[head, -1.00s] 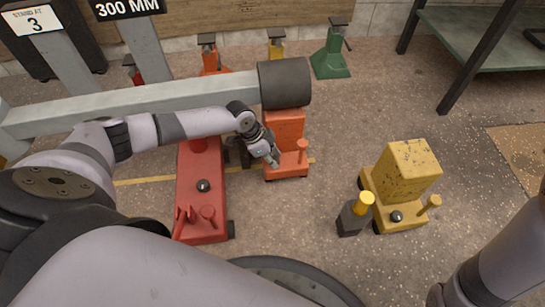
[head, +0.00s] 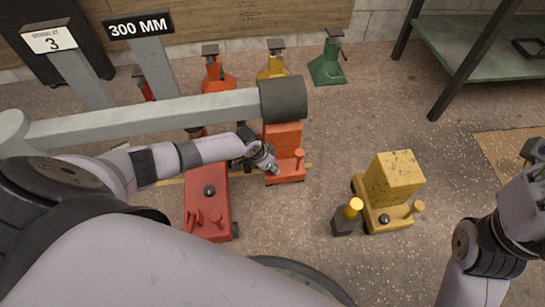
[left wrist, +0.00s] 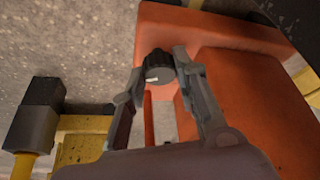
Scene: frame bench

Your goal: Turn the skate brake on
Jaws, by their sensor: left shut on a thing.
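The orange skate (head: 284,136) stands below the dark end of a grey beam, with a low front deck and a short orange post. My left gripper (head: 271,166) reaches down to the left part of this deck. In the left wrist view, a black round knob (left wrist: 158,68) with a small white mark sits on the orange skate (left wrist: 245,95). The fingers of the left gripper (left wrist: 160,70) are on either side of the knob, shut on it. In the head view the gripper hides the knob.
A red skate (head: 209,225) with a black knob is left of the orange one. A yellow skate (head: 393,180) with a black knob is to the right. The grey beam (head: 150,115) passes above my left forearm. Coloured stands (head: 327,68) line the wall.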

